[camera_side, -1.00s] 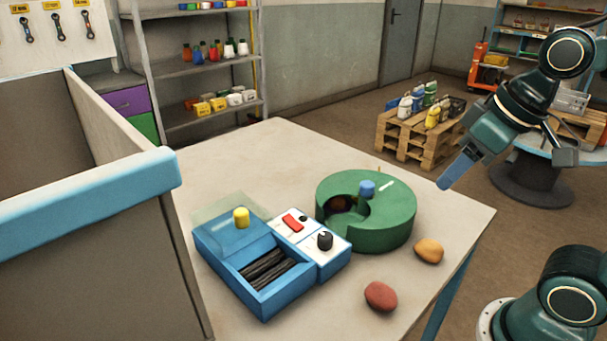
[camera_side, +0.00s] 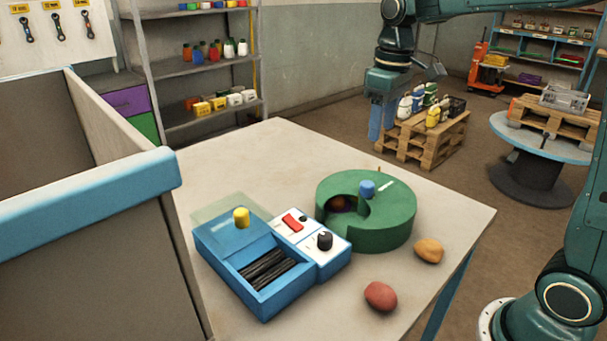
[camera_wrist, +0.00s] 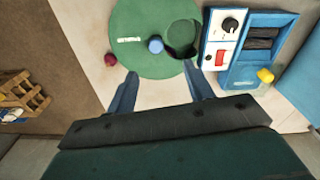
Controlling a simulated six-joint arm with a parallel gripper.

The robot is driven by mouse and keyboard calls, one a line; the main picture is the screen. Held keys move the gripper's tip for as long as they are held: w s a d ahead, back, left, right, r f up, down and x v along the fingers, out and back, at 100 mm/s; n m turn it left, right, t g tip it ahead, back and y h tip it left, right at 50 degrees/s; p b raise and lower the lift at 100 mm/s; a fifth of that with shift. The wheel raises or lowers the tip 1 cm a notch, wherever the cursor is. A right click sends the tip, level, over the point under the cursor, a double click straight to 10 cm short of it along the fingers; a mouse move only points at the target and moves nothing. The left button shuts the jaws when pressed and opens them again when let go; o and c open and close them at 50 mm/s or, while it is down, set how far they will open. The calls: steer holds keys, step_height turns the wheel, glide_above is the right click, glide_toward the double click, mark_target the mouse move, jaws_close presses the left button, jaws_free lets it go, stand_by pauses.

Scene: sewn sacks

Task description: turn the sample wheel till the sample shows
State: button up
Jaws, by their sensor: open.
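The green sample wheel (camera_side: 388,225) lies on the table, with a blue knob (camera_side: 367,188) standing at its middle and a white line on top. Its cutout faces left, and a dim reddish-brown shape shows inside it in the side view (camera_side: 338,203). In the wrist view the wheel (camera_wrist: 130,20) is at the top, with the knob (camera_wrist: 155,45) near its lower middle and the dark cutout to the right. My gripper (camera_side: 381,136) points down, above and behind the wheel. In the wrist view its fingers (camera_wrist: 160,70) are spread and empty, apart from the knob.
A blue box (camera_side: 262,303) with a yellow knob and a white panel with red switch and black dial stand left of the wheel. A red lump (camera_side: 381,296) and an orange lump (camera_side: 428,250) lie in front. A dark red ball (camera_wrist: 110,60) lies beside the wheel.

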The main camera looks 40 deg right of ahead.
mark_target(368, 184)
steer(key=shift+w+d+f+g, duration=0.15)
steer(key=shift+w+d+f, duration=0.2)
steer(key=shift+w, duration=0.3)
steer(key=shift+w+d+f+g, duration=0.15)
steer(key=shift+w+d+f, duration=0.15)
steer(key=shift+w, duration=0.3)
steer(key=shift+f, duration=0.1)
step_height(368, 184, down, 14)
steer(key=shift+r, duration=0.2)
jaws_close()
